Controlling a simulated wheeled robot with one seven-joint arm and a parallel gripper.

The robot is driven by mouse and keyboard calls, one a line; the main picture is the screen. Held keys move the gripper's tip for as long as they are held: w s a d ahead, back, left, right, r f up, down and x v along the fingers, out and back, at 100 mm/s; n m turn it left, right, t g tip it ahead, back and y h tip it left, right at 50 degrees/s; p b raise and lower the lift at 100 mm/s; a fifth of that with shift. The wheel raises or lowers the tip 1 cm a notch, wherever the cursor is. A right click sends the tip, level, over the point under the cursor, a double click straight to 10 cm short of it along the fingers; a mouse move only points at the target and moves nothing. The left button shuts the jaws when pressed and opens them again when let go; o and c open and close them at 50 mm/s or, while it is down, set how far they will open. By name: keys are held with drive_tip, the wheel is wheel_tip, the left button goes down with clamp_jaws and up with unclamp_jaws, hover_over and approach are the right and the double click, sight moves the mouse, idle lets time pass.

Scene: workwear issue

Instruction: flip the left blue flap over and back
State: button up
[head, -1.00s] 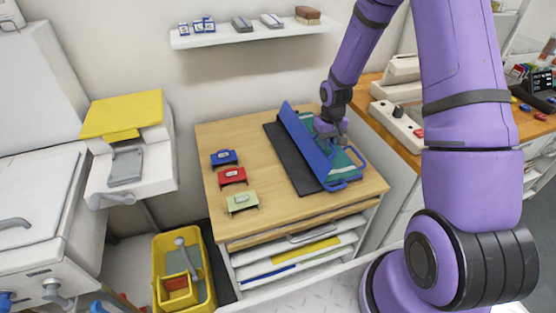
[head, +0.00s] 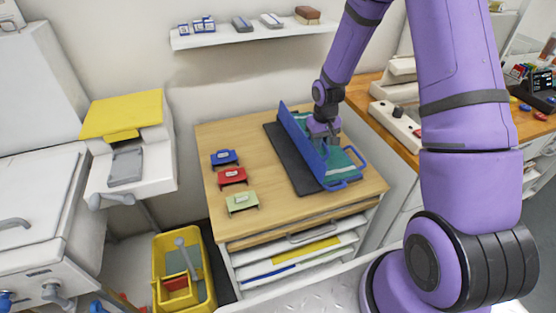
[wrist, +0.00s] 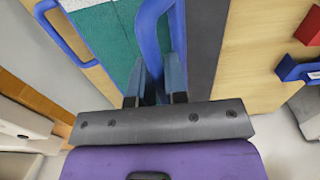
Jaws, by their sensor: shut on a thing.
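The left blue flap (head: 303,145) stands raised, close to upright, between a dark panel (head: 285,160) on its left and a green-and-teal panel (head: 338,160) on its right. My gripper (head: 322,138) is at the flap's right side, over the green panel. In the wrist view the fingers (wrist: 155,85) are shut on a blue looped part (wrist: 152,35) of the flap. Another blue loop handle (wrist: 62,28) shows at the left there, and it sits at the green panel's right edge in the head view (head: 355,160). The exact finger contact is partly hidden.
A blue clip (head: 224,157), a red clip (head: 232,175) and a green clip (head: 241,201) stand on the wooden top (head: 270,215) left of the panels. The front of that top is clear. A white shelf (head: 255,34) hangs on the wall behind.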

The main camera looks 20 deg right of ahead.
drive_tip(key=shift+a+r, duration=0.15)
drive_tip(key=shift+a, duration=2.3)
approach(281, 182)
drive_tip(key=shift+w+d, duration=0.1)
drive_tip(key=shift+d, duration=1.2)
drive_tip(key=shift+a+f, duration=0.35)
drive_tip(key=shift+f, duration=0.25)
drive_tip(key=shift+a+f, duration=0.3)
drive_tip(key=shift+f, duration=0.25)
drive_tip(key=shift+a+f, duration=0.3)
drive_tip(key=shift+f, duration=0.75)
drive_tip(key=shift+a+f, duration=0.25)
drive_tip(key=shift+f, duration=0.8)
drive_tip(key=shift+o, duration=0.4)
drive_tip(key=shift+f, duration=0.3)
drive_tip(key=o, duration=0.3)
drive_tip(key=shift+a, duration=0.1)
drive_tip(key=shift+o, duration=0.2)
